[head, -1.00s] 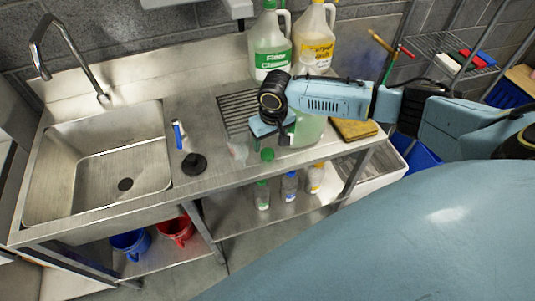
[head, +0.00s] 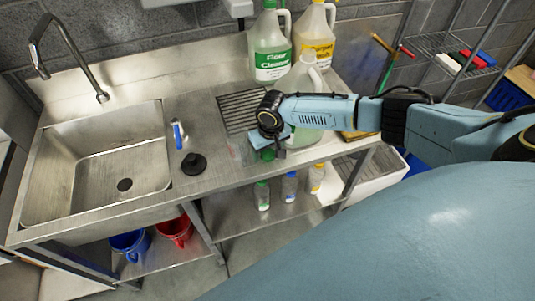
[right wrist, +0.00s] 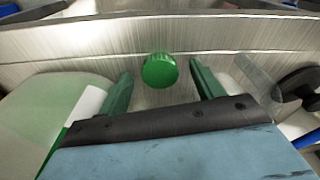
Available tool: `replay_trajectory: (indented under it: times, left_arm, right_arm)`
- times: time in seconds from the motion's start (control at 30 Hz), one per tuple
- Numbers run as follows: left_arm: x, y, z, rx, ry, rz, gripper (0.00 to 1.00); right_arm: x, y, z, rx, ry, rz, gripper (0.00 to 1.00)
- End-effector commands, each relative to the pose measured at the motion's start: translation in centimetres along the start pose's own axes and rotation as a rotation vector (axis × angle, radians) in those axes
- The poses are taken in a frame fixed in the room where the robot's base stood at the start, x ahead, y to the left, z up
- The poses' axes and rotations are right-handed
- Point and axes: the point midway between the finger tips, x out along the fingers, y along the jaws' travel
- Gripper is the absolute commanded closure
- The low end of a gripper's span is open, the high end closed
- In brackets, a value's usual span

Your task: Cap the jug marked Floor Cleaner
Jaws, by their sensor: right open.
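A green screw cap (head: 268,155) lies near the front edge of the steel counter. In the right wrist view the cap (right wrist: 160,70) shows between the two spread fingers, apart from both. My right gripper (head: 266,148) is open and low over the cap. A jug with a green label reading Floor Cleaner (head: 270,50) stands at the back, with green at its top. A nearer translucent jug (head: 306,78) with pale green liquid stands beside the right gripper. Its mouth looks bare and my arm hides its label. My left gripper is not in view.
A yellow-label jug (head: 315,38) stands at the back. A sink (head: 95,155), a black plunger-like disc (head: 194,163) and a blue-handled tool (head: 178,134) are to the left. A clear object (right wrist: 255,75) is close to the gripper. Several bottles stand on the lower shelf.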

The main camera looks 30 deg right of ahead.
Motion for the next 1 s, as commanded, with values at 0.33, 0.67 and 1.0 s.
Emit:
replay_trajectory:
  times: [0.33,0.67,1.0]
  left_arm:
    - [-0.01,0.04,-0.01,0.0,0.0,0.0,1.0]
    - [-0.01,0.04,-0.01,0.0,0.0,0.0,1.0]
    - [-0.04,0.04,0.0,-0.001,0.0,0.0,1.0]
  right_arm:
    - [0.07,-0.01,-0.03,0.0,0.0,0.0,0.34]
    - [0.05,0.0,-0.02,0.0,0.0,0.0,0.76]
    - [-0.13,0.0,-0.06,0.0,0.001,0.0,0.82]
